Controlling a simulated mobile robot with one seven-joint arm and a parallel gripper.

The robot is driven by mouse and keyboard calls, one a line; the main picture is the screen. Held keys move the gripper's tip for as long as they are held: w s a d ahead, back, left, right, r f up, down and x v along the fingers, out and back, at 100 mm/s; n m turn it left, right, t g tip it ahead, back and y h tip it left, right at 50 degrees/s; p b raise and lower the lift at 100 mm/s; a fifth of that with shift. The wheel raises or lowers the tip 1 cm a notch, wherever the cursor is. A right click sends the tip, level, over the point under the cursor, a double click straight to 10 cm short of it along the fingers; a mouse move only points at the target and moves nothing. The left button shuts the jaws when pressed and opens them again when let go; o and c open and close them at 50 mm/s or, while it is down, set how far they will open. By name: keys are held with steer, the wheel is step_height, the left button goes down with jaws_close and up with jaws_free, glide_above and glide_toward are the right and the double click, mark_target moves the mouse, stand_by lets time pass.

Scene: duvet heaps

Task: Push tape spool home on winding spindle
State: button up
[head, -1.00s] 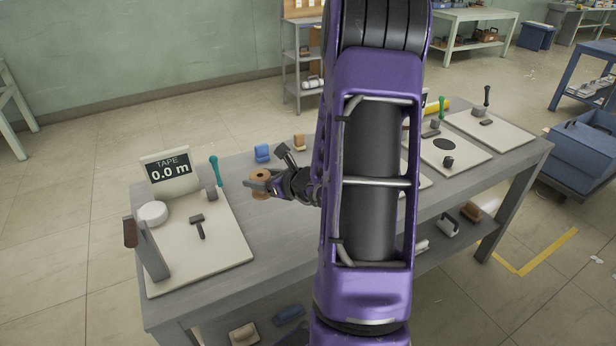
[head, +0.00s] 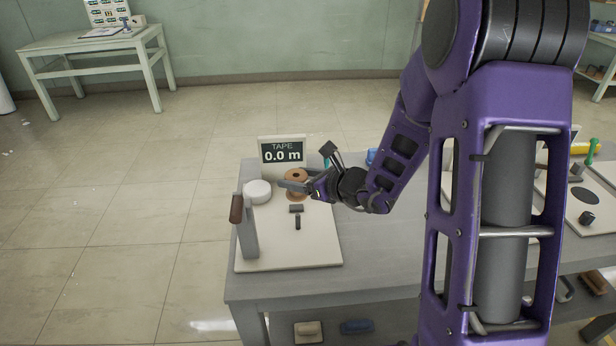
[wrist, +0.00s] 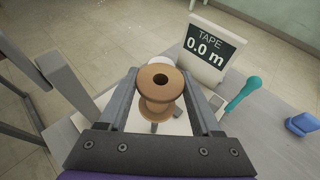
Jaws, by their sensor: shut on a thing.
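The brown tape spool (head: 296,176) is upright in my gripper (head: 291,186), over the back part of the cream board (head: 300,252). In the wrist view the spool (wrist: 158,82) sits between the two fingers, its top hole facing up. Its height above the board is hard to tell. I cannot make out the winding spindle for certain; the area under the spool is hidden. A sign (head: 282,154) behind the spool reads "TAPE 0.0 m".
On the board are a white round disc (head: 257,191), a dark T-shaped piece (head: 297,213) and a grey upright with a brown handle (head: 237,208) at left. A green-handled tool (wrist: 243,92) and a blue object (wrist: 302,124) lie to the right in the wrist view.

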stand_by(0.3)
steer(key=b, duration=0.6)
glide_above(299, 216)
step_height(299, 216, down, 6)
steer(key=shift+r, duration=0.1)
steer(key=shift+b, duration=0.75)
stand_by(1.3)
steer(key=shift+w+f+b, duration=0.1)
steer(key=shift+f+b, duration=0.35)
steer(key=shift+f, duration=2.05)
steer(key=shift+f, duration=0.35)
steer(key=shift+f, duration=0.15)
steer(key=o, duration=1.4)
steer(key=p+v, duration=0.2)
steer(key=v, duration=1.5)
steer(key=shift+s+r, duration=0.2)
